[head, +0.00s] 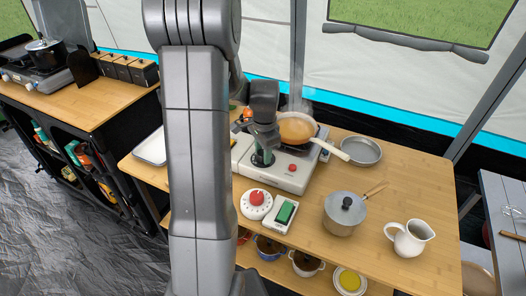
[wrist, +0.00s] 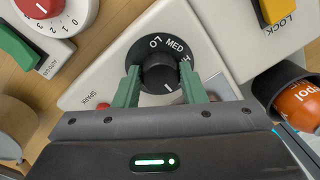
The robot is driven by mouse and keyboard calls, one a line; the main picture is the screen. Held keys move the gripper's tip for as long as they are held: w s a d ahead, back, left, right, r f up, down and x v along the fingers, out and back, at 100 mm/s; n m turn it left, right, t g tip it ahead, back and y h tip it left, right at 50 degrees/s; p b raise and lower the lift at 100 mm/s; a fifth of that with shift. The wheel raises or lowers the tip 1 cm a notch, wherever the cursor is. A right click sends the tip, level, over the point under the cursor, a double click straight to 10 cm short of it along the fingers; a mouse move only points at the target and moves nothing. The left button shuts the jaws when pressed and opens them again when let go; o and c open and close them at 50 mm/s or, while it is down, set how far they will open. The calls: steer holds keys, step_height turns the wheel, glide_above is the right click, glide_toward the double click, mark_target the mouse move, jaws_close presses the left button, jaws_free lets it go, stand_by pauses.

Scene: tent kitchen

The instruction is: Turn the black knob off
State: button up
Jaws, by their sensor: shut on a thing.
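The black knob (wrist: 160,75) is in the wrist view, on a dark dial plate marked LO, MED and HI, on the light panel of the stove. My gripper (wrist: 160,88) has its two green fingers on either side of the knob, shut on it. A white mark shows on the knob's near side, towards my gripper. In the head view my gripper (head: 262,158) is at the front of the stove (head: 290,178), and the knob is hidden there. A pan (head: 296,127) with orange-brown contents sits on the stove.
A red-knobbed timer (head: 256,203) and a green-switched box (head: 285,212) stand in front of the stove.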

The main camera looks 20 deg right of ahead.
stand_by(0.4)
steer(key=o, duration=1)
steer(key=shift+r, duration=0.1)
step_height(320, 180, up, 14)
steer(key=shift+s+f, duration=0.2)
steer(key=shift+s, duration=0.2)
steer(key=shift+f, duration=0.1)
steer(key=f, duration=1.3)
steer(key=shift+w+f, duration=0.35)
steer(key=shift+w, duration=0.05)
